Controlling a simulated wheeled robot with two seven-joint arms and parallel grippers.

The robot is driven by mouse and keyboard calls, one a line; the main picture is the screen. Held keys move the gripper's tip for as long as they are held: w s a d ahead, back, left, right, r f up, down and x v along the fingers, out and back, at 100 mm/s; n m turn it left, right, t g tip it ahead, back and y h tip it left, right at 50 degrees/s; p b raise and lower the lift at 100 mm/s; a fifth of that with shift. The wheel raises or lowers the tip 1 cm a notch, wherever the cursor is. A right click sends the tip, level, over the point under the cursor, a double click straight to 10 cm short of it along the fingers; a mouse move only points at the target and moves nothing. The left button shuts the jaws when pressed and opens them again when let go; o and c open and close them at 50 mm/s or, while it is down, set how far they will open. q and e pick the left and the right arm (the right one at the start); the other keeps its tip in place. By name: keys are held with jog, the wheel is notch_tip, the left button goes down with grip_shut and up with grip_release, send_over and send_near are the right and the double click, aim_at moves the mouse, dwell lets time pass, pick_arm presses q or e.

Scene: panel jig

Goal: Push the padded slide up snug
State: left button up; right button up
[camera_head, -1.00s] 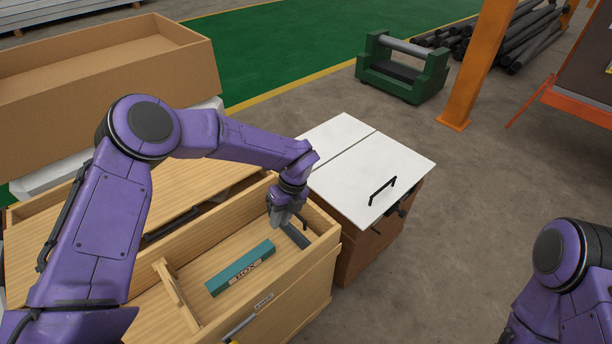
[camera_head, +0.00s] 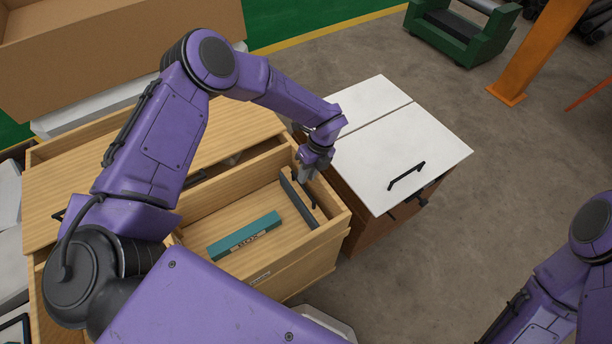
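A teal bar (camera_head: 245,234) with a pale printed label lies on the floor of the open wooden drawer (camera_head: 335,229). A dark grey upright strip, which looks like the padded slide (camera_head: 297,200), stands across the drawer's right end, clear of the bar. Bare floor shows between the two. My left gripper (camera_head: 307,178) points down at the slide's far end, close to the drawer's right wall. Whether it touches the slide is not clear. Its fingers are small and partly hidden, so their opening cannot be told. My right gripper is out of view; only its arm shows.
A white-topped cabinet (camera_head: 400,150) with a black handle (camera_head: 407,175) stands close to the drawer's right side. A large cardboard box (camera_head: 120,50) is at the back left. My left arm hides the drawer's left part. The floor at right is open.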

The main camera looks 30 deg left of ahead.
aim_at(302, 198)
pick_arm(q)
jog(key=shift+x, duration=1.4)
grip_shut()
